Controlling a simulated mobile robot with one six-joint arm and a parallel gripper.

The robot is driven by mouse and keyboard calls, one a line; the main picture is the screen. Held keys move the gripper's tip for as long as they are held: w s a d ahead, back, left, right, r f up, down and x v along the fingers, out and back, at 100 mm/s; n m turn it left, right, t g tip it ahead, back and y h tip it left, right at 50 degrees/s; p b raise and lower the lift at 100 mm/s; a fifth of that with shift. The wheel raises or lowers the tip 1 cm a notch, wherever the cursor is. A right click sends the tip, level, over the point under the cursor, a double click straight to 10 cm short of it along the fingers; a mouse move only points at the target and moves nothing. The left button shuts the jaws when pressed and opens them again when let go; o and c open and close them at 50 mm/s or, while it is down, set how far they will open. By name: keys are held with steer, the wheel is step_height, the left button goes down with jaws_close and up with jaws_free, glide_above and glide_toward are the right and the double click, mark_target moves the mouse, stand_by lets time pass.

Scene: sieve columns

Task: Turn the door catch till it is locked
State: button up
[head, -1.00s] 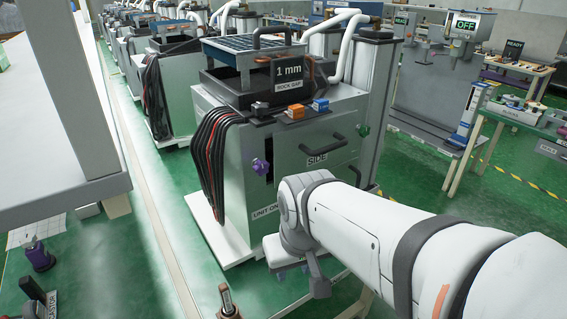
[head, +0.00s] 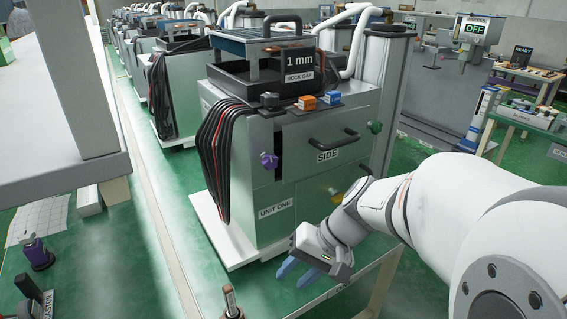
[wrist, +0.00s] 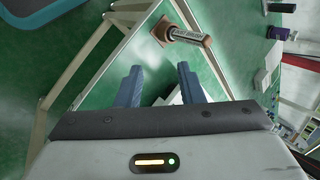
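The grey cabinet labelled UNIT ONE (head: 245,185) stands at the centre of the head view. A purple knob (head: 269,161) sits at the left of its front and a green knob (head: 375,127) at the right. A small yellow part (head: 335,191) shows on the lower front, partly behind my arm. I cannot tell which of these is the door catch. My gripper (head: 296,274) hangs low in front of the cabinet, apart from it, pointing down-left. In the wrist view its two blue fingers (wrist: 160,72) are spread with nothing between them.
The panel labelled SIDE (head: 327,155) has a black handle (head: 333,138). Black and red cables (head: 215,150) hang at the cabinet's left.

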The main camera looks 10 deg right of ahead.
steer(key=w+d+f+m+t+y+b, duration=0.2)
steer(key=w+f+m+t+y+b, duration=0.15)
steer(key=w, duration=0.25)
steer(key=w+d+m+t+h+b, duration=0.2)
steer(key=w+d+m+t, duration=0.3)
steer(key=d, duration=0.5)
steer(key=w+d+m+t+h+b, duration=0.1)
steer(key=w+d+m+t+h, duration=0.1)
steer(key=w+d+t, duration=0.65)
steer(key=w, duration=0.2)
steer(key=w+g, duration=0.1)
steer(key=shift+w+a+f, duration=0.25)
steer(key=shift+f, duration=0.15)
steer(key=shift+c, duration=0.5)
jaws_close()
steer(key=shift+m, duration=0.25)
